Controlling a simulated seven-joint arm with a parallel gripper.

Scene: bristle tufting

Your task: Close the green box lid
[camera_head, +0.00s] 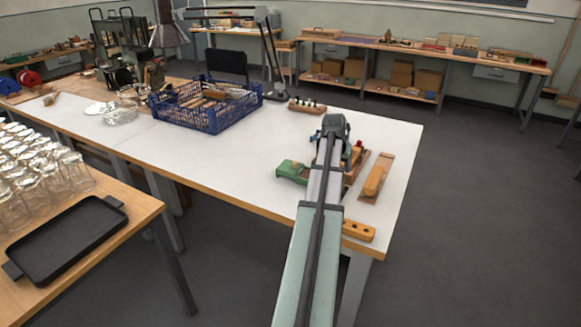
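A green object (292,170), likely the green box, sits on the white table just left of my arm. Only its left part shows clearly; my arm covers the rest, and I cannot tell how its lid stands. The dark end of my arm (336,126) is above the table, beyond the green object and to its right. My gripper's fingers cannot be made out, as my arm hides that area.
Right of my arm lie a wooden block on a brown board (376,176) and a drilled wooden block (358,231) at the table's front edge. A blue crate (205,122) stands further back left. A black tray (68,238) and glasses are on the left table.

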